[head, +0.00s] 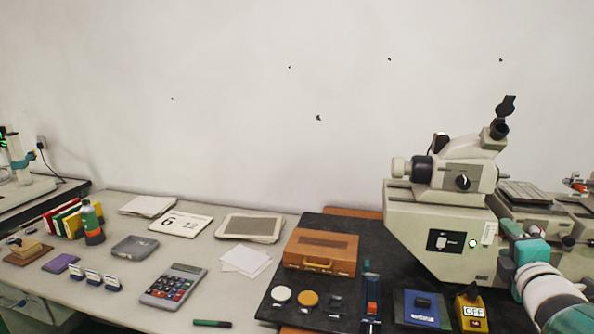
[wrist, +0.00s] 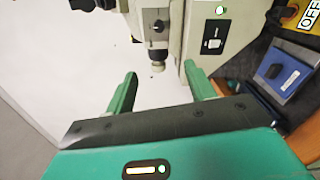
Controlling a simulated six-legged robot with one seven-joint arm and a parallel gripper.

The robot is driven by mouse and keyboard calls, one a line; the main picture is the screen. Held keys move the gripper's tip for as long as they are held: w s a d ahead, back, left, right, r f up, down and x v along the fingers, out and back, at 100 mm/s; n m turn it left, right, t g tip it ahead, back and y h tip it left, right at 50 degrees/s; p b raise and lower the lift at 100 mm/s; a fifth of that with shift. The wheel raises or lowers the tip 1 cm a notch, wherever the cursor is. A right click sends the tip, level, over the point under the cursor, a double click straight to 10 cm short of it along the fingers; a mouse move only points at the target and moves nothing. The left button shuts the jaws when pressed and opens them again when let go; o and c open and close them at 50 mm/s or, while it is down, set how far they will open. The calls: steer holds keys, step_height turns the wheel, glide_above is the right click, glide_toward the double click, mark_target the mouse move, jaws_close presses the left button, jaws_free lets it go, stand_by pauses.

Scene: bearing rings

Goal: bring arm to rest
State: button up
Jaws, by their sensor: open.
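My arm (head: 545,290) shows at the lower right in the head view, in white and teal, in front of the microscope (head: 438,235). My gripper (wrist: 160,84) fills the lower part of the wrist view. Its two green fingers stand wide apart with nothing between them. Beyond the fingers, the wrist view shows the microscope's objective (wrist: 158,62) and its cream body with a lit green lamp. The fingers look apart from the microscope, but the exact distance is hard to judge. The fingertips cannot be made out clearly in the head view.
A yellow OFF box (head: 470,312) and a blue box (head: 421,309) sit near my arm on the dark mat (head: 270,312). A wooden case (head: 320,252) stands further left. A calculator (head: 174,286), papers and small items lie on the pale table. The wall space above is clear.

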steer(key=s+a+f+m+g+y, duration=0.1)
steer(key=s+a+f+m+g, duration=0.2)
steer(key=s+a+m, duration=0.3)
steer(key=s+a+f+m+g+y, duration=0.2)
steer(key=s+a+f+m+g, duration=0.2)
steer(key=a, duration=0.7)
steer(key=s+a+f+m+g+y, duration=0.1)
steer(key=s+a+f+m+g, duration=0.3)
steer(key=s+a+m, duration=0.3)
steer(key=shift+s+a+f+m+y, duration=0.25)
steer(key=shift+s+a, duration=0.3)
steer(key=shift+a, duration=0.45)
